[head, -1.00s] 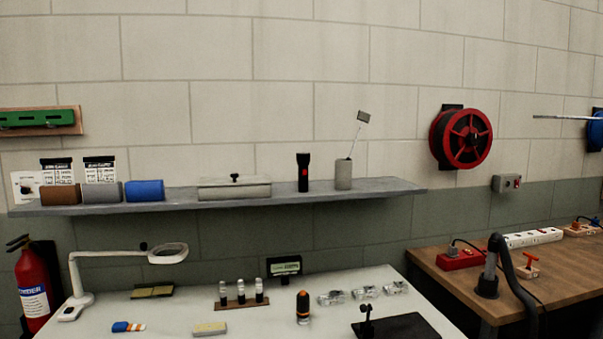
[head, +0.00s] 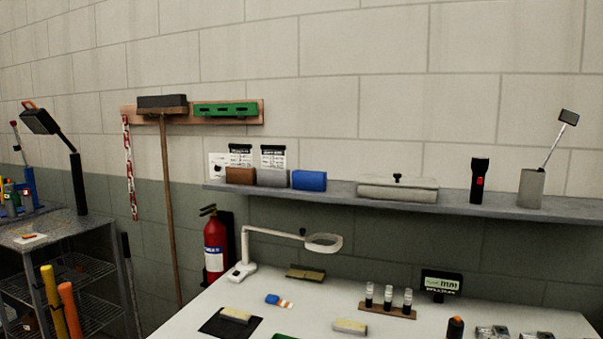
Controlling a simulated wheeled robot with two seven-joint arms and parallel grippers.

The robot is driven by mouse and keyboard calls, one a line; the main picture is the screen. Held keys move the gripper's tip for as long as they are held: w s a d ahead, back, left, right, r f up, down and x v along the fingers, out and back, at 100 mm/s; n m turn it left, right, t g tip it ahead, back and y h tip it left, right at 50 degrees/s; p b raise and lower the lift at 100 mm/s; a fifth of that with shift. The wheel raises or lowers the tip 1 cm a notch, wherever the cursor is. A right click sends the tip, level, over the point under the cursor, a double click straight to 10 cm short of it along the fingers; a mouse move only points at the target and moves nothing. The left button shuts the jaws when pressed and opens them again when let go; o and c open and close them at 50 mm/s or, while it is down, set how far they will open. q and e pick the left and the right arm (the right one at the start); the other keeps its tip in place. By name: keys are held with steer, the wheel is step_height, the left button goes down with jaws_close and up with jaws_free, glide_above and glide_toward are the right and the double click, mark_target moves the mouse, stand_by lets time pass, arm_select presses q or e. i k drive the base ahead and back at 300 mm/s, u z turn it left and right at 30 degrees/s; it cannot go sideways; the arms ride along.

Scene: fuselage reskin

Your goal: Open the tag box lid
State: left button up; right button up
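A long, low pale grey box (head: 385,191) with a flat lid and a small black knob (head: 397,177) sits on the wall shelf (head: 460,204). It looks like the tag box, though I can read no label on it. Its lid is down and the inside is hidden. Neither of my grippers shows in the head view, and nothing touches the box.
On the shelf, brown, grey and blue blocks (head: 309,180) stand left of the box; a black flashlight (head: 479,181) and a grey cup (head: 531,188) stand right. Below, a white table (head: 315,302) holds a magnifier lamp (head: 285,240) and small items. A fire extinguisher (head: 215,248) stands left.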

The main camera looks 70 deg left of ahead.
mark_target(397, 180)
steer(key=u, duration=2.05)
